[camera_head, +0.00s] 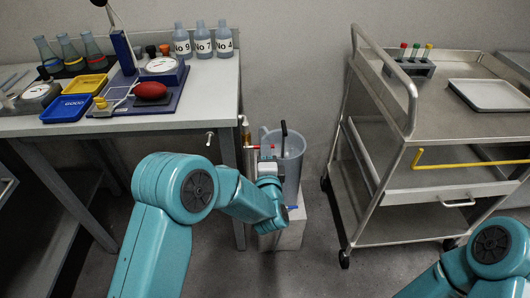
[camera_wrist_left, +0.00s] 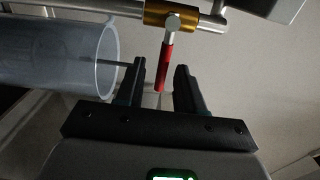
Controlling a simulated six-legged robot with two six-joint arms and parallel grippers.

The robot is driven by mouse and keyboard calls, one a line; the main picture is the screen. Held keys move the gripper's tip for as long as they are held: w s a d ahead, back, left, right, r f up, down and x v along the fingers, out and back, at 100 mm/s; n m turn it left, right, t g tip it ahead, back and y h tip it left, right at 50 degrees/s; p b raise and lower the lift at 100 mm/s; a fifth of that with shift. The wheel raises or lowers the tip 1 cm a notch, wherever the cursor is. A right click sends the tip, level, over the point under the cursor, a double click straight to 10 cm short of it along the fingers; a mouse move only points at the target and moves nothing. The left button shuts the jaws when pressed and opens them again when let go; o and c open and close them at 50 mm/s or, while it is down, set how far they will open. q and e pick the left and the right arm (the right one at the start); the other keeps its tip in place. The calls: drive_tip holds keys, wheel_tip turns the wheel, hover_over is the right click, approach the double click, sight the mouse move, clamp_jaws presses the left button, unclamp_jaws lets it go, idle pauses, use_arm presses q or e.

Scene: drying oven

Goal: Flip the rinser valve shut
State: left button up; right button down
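The rinser valve has a brass body (camera_wrist_left: 170,14) on a metal pipe in the left wrist view. Its red lever (camera_wrist_left: 166,66) hangs down from a silver stem, its end between my fingers. My left gripper (camera_wrist_left: 160,78) is open, with a dark finger on each side of the lever and gaps visible. In the head view my left gripper (camera_head: 269,168) is in front of the grey container, beside the bench leg; its fingers are hard to make out there. The red lever (camera_head: 254,147) shows small near it. My right arm is at the lower right; its gripper is out of frame.
A grey translucent container (camera_head: 295,160) stands on a white block (camera_head: 290,236) between the bench (camera_head: 150,122) and a metal cart (camera_head: 400,150). The container's open rim (camera_wrist_left: 108,55) is close left of my fingers. Bottles and trays sit on the bench.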

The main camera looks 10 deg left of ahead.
use_arm(q)
drive_tip(key=v, duration=1.6)
drive_tip(key=shift+s+p, duration=0.15)
drive_tip(key=shift+p, duration=0.3)
drive_tip(key=shift+r, duration=0.1)
